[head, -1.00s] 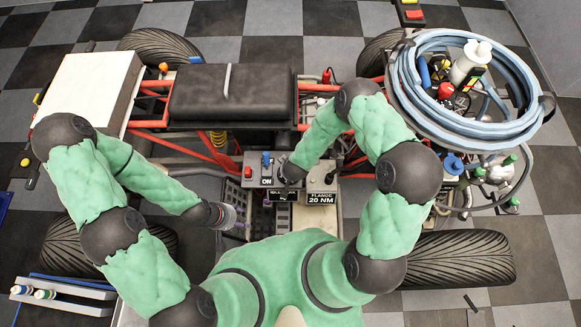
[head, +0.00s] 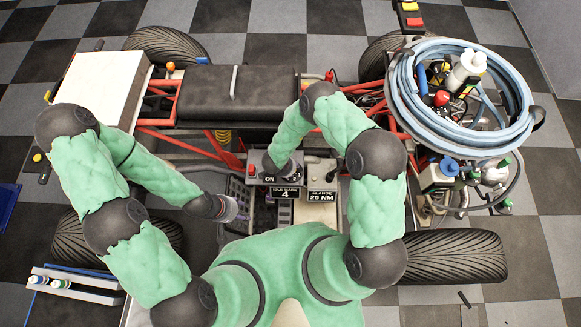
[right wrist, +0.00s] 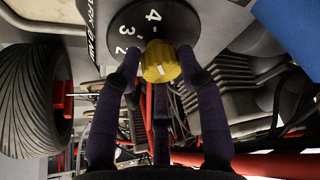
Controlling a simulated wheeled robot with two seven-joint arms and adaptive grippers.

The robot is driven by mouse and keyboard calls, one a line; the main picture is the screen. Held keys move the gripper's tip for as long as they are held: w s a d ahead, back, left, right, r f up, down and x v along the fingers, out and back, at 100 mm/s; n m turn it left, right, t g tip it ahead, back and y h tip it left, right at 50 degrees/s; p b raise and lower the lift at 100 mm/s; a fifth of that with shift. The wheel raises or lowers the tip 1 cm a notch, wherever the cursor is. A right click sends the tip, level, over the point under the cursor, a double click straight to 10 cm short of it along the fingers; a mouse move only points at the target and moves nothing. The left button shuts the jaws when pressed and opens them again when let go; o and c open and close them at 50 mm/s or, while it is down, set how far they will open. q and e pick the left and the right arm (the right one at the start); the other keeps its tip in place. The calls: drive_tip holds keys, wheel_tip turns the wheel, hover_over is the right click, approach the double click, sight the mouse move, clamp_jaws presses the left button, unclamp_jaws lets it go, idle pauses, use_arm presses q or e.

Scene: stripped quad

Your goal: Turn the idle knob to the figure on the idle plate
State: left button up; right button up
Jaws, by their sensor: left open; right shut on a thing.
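The idle plate (head: 285,193) in the head view reads "IDLE MARK 4". In the right wrist view a yellow knob (right wrist: 160,65) sits on a black dial (right wrist: 133,18) with white figures; 2, 3 and 4 are readable. My right gripper (right wrist: 161,63) is shut on the knob, one dark finger on each side. Where its pointer stands is too unclear to tell. In the head view my right wrist covers the knob. My left gripper (head: 242,211) is open and apart from the panel, at its lower left.
A second plate (head: 321,196) reads "FLANGE 20 NM". A red switch (head: 251,171) is at the panel's left. Red frame tubes and a black seat (head: 232,95) lie behind. A coiled blue hose (head: 405,105) is at the right.

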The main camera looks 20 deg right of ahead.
drive_tip(key=shift+w+d+r+m+g+h+p, duration=0.15)
drive_tip(key=shift+w+r+m+g+p, duration=0.15)
drive_tip(key=shift+m, duration=0.55)
drive_tip(key=shift+w+r+m+g+h+p, duration=0.1)
drive_tip(key=shift+w+m+g+h, duration=0.2)
drive_tip(key=shift+m, duration=0.55)
drive_tip(key=shift+w+m, duration=0.1)
drive_tip(key=shift+m, duration=0.2)
drive_tip(key=o, duration=1)
drive_tip(key=shift+o, duration=0.4)
drive_tip(key=shift+d+f, duration=0.1)
drive_tip(key=shift+f, duration=0.05)
drive_tip(key=shift+s+f, duration=0.1)
drive_tip(key=shift+s, duration=0.25)
drive_tip(key=v, duration=1.2)
